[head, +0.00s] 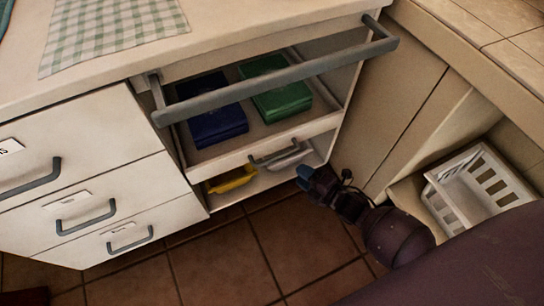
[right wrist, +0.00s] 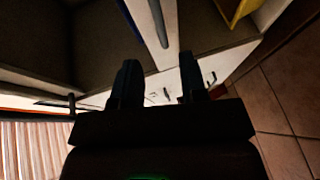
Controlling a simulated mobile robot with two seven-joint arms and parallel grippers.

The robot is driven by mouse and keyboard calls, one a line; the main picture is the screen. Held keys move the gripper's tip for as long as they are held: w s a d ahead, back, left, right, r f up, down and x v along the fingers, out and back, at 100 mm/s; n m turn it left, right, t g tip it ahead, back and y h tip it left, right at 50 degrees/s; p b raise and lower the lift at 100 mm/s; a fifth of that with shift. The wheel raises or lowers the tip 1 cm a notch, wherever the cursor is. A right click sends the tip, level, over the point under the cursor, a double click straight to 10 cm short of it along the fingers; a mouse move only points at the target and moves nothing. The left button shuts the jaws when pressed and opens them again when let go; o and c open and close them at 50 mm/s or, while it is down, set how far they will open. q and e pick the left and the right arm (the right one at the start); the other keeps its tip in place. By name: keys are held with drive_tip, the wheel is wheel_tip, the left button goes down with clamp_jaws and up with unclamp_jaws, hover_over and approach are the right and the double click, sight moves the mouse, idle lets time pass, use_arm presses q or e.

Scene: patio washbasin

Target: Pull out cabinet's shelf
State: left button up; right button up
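The white cabinet (head: 112,128) has an open bay at its right side. In the bay, a pale shelf (head: 235,152) carries a dark blue box (head: 215,118) and a green box (head: 275,95). A grey handle (head: 280,155) is on the shelf's front edge. My right gripper (head: 308,181) is below and right of this handle, apart from it, near the bay's lower right corner. In the right wrist view its two dark fingers (right wrist: 158,82) are spread with nothing held between them. A grey bar, seemingly the handle (right wrist: 158,22), lies beyond them. My left gripper is not in view.
A thick grey rail (head: 280,78) crosses in front of the bay's top. A yellow object (head: 232,180) lies below the shelf. Drawers with handles (head: 87,215) are at left. A white crate (head: 480,185) stands at right. The tiled floor (head: 215,260) in front is clear.

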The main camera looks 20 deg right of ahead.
sight(277, 159)
drive_tip(key=shift+b+x, duration=1.45)
drive_tip(key=shift+x, duration=4.1)
clamp_jaws()
